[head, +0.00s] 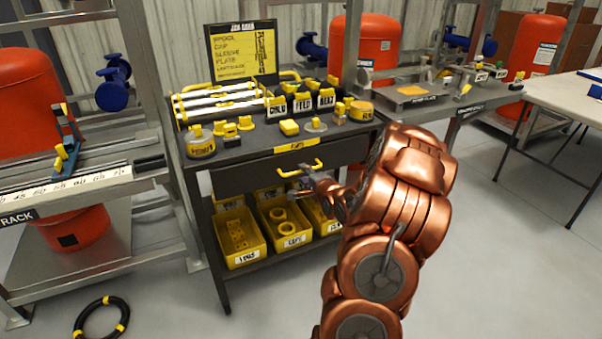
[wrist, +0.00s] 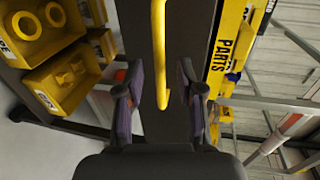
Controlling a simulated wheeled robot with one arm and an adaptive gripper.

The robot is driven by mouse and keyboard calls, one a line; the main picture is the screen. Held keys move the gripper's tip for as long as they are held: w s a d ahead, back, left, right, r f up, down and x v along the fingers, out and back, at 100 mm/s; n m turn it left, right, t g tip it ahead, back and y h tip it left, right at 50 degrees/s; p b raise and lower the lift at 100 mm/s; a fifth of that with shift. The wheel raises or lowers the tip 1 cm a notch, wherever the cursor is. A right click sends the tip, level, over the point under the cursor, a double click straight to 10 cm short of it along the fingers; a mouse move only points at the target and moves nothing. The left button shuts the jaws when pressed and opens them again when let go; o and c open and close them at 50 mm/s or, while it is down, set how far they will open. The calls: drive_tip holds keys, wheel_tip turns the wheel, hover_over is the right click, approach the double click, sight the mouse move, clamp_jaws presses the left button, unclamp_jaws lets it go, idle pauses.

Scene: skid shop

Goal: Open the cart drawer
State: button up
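The dark cart drawer (head: 240,177) is in the middle of the head view, below the cart top, and looks closed. Its yellow bar handle (head: 301,168) sticks out from the drawer front. My gripper (head: 308,183) is just below and in front of the handle, partly hidden by my copper arm. In the wrist view, my gripper (wrist: 160,100) is open. The yellow handle (wrist: 159,50) runs down between its two fingers, and no finger visibly touches it. The drawer front (wrist: 185,40) lies behind the handle.
Yellow bins (head: 240,237) with parts stand on the cart's lower shelf. Several small yellow parts and a job board (head: 242,52) are on top. A steel rack (head: 90,190) stands close on the left. A black hose coil (head: 101,318) lies on the floor. Floor at right is clear.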

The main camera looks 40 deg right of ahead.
sight(301, 171)
drive_tip(key=shift+x, duration=1.55)
drive_tip(key=shift+c, duration=0.2)
clamp_jaws()
